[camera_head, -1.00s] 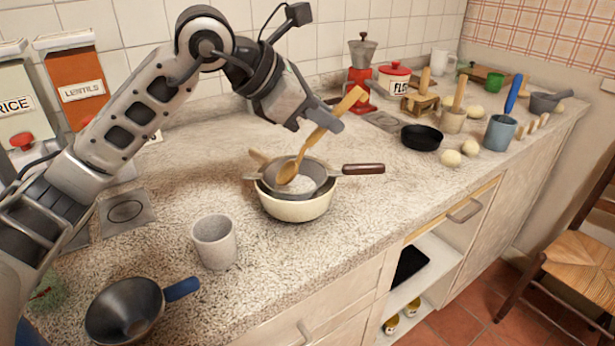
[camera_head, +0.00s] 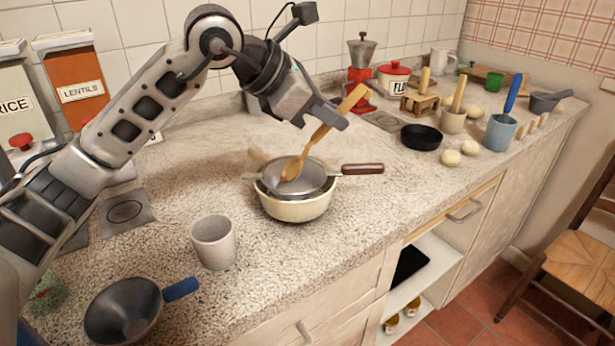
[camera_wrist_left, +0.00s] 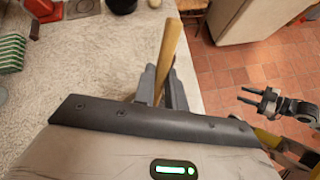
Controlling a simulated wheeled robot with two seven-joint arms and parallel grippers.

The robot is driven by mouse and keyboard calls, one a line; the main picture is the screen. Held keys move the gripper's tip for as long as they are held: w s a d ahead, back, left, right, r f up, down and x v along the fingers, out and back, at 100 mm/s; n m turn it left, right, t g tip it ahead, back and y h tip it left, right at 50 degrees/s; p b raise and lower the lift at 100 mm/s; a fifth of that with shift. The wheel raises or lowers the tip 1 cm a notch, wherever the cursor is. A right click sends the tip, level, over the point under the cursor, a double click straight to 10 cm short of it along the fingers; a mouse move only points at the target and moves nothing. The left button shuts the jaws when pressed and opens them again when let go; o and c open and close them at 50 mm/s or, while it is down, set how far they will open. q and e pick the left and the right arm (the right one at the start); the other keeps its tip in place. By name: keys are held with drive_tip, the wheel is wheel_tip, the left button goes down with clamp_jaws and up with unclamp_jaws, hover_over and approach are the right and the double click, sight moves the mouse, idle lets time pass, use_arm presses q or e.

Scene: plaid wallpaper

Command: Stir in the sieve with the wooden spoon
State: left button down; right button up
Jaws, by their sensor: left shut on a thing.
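The wooden spoon (camera_head: 318,138) slants down with its head over the grey sieve (camera_head: 310,186). The spoon head looks inside the sieve's rim; whether it touches the mesh I cannot tell. The sieve rests on a cream bowl (camera_head: 292,210), its dark brown handle (camera_head: 362,169) pointing right. My left gripper (camera_head: 329,116) is shut on the spoon's handle, above and right of the sieve. In the left wrist view the handle (camera_wrist_left: 170,45) rises between the fingers (camera_wrist_left: 161,88). My right gripper (camera_wrist_left: 258,100) is open and empty, over the floor side.
The counter in front of the bowl is clear.

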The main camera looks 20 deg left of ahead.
use_arm(q)
drive_tip(key=shift+r+p, duration=2.55)
drive_tip(key=shift+r, duration=0.95)
